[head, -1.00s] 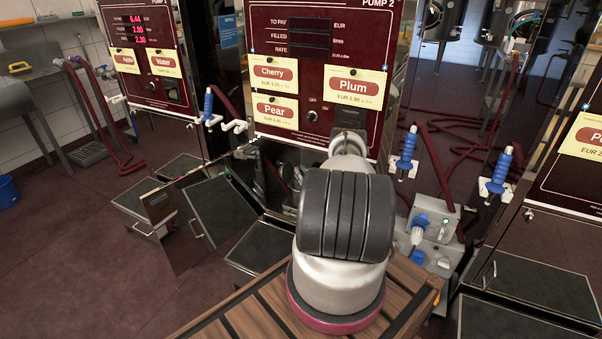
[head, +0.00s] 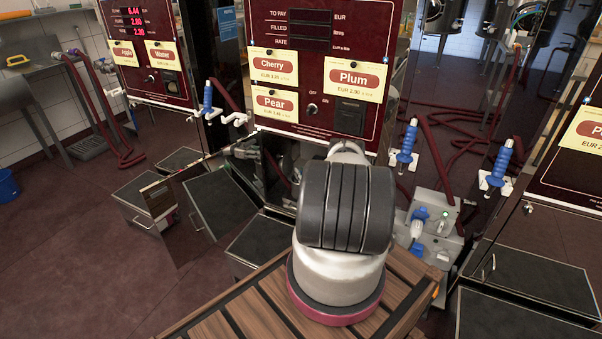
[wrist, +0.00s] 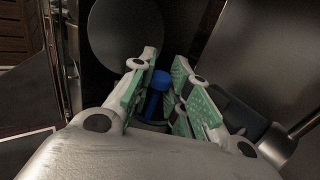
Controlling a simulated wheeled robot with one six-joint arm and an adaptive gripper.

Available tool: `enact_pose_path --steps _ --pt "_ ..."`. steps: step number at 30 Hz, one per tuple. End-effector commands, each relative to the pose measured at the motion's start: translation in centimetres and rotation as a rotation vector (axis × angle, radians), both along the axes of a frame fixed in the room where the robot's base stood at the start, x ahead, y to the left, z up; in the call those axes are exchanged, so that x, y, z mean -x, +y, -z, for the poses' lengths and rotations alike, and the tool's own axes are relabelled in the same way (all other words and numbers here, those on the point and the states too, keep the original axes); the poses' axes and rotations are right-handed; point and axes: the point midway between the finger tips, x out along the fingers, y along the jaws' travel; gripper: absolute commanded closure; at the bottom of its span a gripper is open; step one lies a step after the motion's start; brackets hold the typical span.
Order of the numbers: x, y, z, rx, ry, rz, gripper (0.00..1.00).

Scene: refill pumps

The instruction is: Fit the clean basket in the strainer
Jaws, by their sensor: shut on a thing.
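In the wrist view, my gripper (wrist: 155,100) has its green-padded fingers on either side of a blue-topped piece (wrist: 160,80), shut on it. The piece has a narrow blue stem, and its lower part is mostly hidden between the fingers. It may be the clean basket's handle, but the basket's body cannot be made out. In the head view, the gripper is hidden behind my arm. The cabinet below Pump 2 (head: 318,75) stands open, with grey pipe fittings (head: 245,150) inside. I cannot make out the strainer for certain.
The open cabinet door (head: 195,205) juts out at left of my arm. Dark step-like platforms (head: 258,240) stand low before the pumps. Blue-handled nozzles (head: 408,143) and dark red hoses (head: 435,150) hang at right. A grey box (head: 432,228) with blue plugs sits there.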

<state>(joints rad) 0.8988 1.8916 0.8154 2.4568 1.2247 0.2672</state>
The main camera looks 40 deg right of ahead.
Motion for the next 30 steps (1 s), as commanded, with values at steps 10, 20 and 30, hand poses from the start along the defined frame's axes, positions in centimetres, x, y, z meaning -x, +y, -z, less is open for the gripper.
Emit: enact_pose_path --steps 10,20,30 --pt "0.0 0.0 0.8 0.0 0.0 0.0 0.58" --pt "0.1 0.0 0.8 0.0 0.0 0.0 0.57" --pt "5.6 1.3 0.8 -0.003 0.001 0.003 0.57"
